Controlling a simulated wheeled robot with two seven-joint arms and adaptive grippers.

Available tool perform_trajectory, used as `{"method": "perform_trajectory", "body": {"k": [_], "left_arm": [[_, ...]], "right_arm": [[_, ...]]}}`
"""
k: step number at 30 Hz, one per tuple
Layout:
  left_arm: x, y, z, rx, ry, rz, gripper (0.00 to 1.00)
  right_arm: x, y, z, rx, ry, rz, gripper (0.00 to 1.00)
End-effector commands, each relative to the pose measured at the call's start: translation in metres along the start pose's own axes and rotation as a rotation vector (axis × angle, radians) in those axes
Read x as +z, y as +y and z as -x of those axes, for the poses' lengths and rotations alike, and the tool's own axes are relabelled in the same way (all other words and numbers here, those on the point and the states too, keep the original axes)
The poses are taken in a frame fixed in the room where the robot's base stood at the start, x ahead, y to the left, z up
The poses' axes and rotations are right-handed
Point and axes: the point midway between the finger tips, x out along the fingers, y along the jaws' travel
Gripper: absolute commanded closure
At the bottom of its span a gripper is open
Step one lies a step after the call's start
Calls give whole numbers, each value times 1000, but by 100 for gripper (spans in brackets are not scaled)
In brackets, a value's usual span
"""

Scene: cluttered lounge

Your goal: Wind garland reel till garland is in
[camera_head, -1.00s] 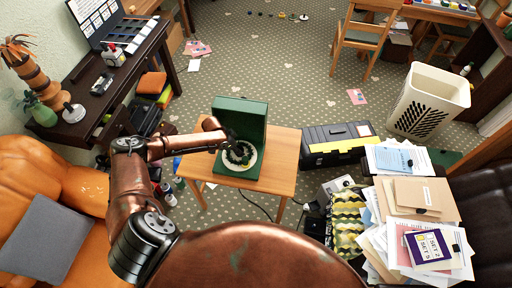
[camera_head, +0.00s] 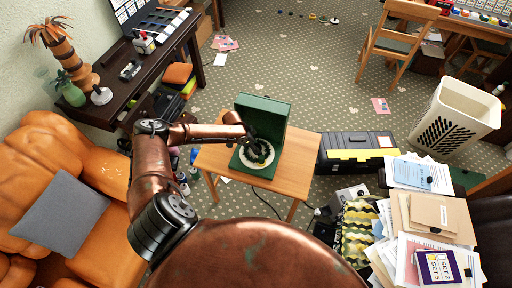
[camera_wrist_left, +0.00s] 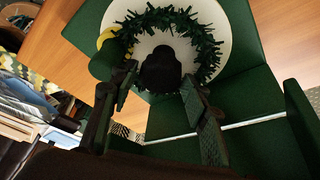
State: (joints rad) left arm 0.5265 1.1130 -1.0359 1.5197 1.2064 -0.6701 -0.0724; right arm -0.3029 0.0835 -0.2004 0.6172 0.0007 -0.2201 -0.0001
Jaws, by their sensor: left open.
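The garland reel is a white disc (camera_wrist_left: 208,22) ringed by a dark green, spiky garland (camera_wrist_left: 150,20), with a black rounded hub (camera_wrist_left: 160,72) at its middle. A yellow piece (camera_wrist_left: 108,38) and a short green cylinder (camera_wrist_left: 104,64) show at the disc's edge. In the head view the reel (camera_head: 246,162) sits in an open green case (camera_head: 262,105) with its lid up. My left gripper (camera_wrist_left: 160,88) is open, its fingers over the reel on either side of the hub in the wrist picture; contact cannot be told. My right gripper is not in view.
The case stands on a small wooden table (camera_head: 300,165). A black and yellow toolbox (camera_head: 357,150) is right of it, with a paper pile (camera_head: 425,215) nearer. An orange sofa (camera_head: 105,165) and a dark desk (camera_head: 120,90) are at left. Patterned carpet beyond the table is mostly open.

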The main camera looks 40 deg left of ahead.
Motion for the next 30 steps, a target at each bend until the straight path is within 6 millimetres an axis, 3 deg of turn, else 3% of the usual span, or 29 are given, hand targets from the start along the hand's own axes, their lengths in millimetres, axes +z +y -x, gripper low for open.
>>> {"method": "perform_trajectory", "body": {"k": [12, 18, 30], "left_arm": [[1, -1, 79, -2, -1, 0, 57], [1, -1, 107, -1, -1, 1, 57], [1, 0, 116, 0, -1, 1, 57]], "right_arm": [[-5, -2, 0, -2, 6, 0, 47], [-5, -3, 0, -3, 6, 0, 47], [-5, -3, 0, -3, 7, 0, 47]]}}
